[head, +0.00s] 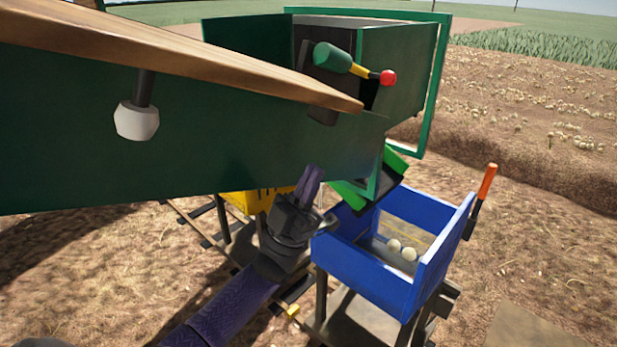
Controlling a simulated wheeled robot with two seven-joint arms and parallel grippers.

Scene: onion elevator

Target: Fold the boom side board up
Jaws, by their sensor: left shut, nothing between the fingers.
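A long dark green board (230,140) fills the left and middle of the head view; it looks like the boom side board, though I cannot be sure. A wooden plank (200,62) runs along its top. A white knob (137,121) on a dark stem hangs in front of the board at the left. My left gripper (311,182) is shut and empty, with its purple fingers pointing up at the board's lower edge. I cannot tell whether they touch it. My right gripper is out of view.
A green, yellow and red lever (354,67) stands above the plank's end, before a green hopper (402,70). A blue crate (375,272) with a few pale onions (409,254) stands right of my gripper. A yellow crate (252,201) is partly hidden. Open soil lies right.

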